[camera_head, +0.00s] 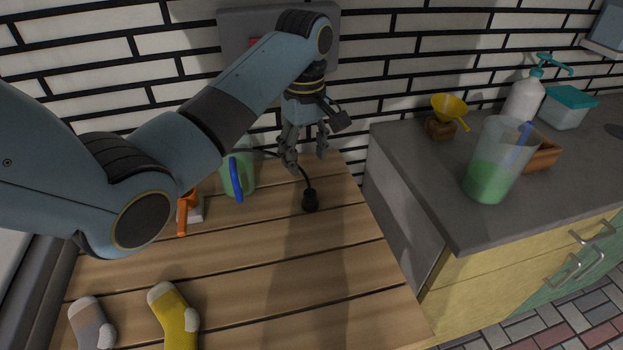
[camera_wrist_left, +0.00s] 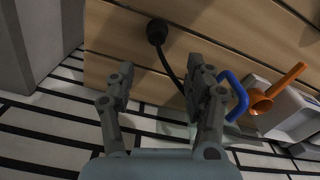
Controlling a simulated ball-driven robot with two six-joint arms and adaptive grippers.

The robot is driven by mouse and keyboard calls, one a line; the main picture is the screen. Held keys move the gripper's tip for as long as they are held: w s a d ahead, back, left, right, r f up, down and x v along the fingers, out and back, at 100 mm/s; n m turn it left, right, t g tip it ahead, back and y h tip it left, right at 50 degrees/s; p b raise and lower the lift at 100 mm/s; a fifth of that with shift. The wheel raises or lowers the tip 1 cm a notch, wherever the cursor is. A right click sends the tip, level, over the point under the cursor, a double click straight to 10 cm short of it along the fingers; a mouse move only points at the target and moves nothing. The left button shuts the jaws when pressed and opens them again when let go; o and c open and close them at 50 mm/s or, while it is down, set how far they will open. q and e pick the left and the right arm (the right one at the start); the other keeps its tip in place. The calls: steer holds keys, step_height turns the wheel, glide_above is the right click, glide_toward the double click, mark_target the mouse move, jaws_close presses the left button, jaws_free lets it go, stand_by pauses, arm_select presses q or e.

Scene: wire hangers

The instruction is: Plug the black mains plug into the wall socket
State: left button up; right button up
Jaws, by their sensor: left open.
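The black plug (camera_head: 310,201) lies on the wooden slatted table (camera_head: 270,265), its black cord (camera_head: 300,172) running back toward the wall. In the left wrist view the plug (camera_wrist_left: 157,32) shows beyond the open fingertips, with the cord passing behind the right-hand finger. My left gripper (camera_head: 306,160) is open and empty, pointing down above the table, behind the plug and apart from it. It also shows in the left wrist view (camera_wrist_left: 161,72). No wall socket can be made out clearly; my left arm covers part of the wall. My right gripper is out of view.
A grey wall panel (camera_head: 232,28) with a red part is partly behind my arm. A green container with a blue handle (camera_head: 236,180) and an orange-handled item (camera_head: 186,212) stand left of the plug. Socks (camera_head: 175,318) lie in front. A grey counter (camera_head: 425,165) stands right.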

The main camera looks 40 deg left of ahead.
arm_select(q)
steer(key=shift+f, duration=0.15)
glide_above(309, 191)
steer(key=f, duration=0.4)
steer(key=shift+s+a+f, duration=0.15)
steer(key=shift+a+f, duration=0.05)
steer(key=shift+f, duration=0.45)
steer(key=f, duration=0.3)
steer(key=f+b, duration=0.1)
steer(key=f, duration=0.1)
steer(key=shift+d, duration=0.25)
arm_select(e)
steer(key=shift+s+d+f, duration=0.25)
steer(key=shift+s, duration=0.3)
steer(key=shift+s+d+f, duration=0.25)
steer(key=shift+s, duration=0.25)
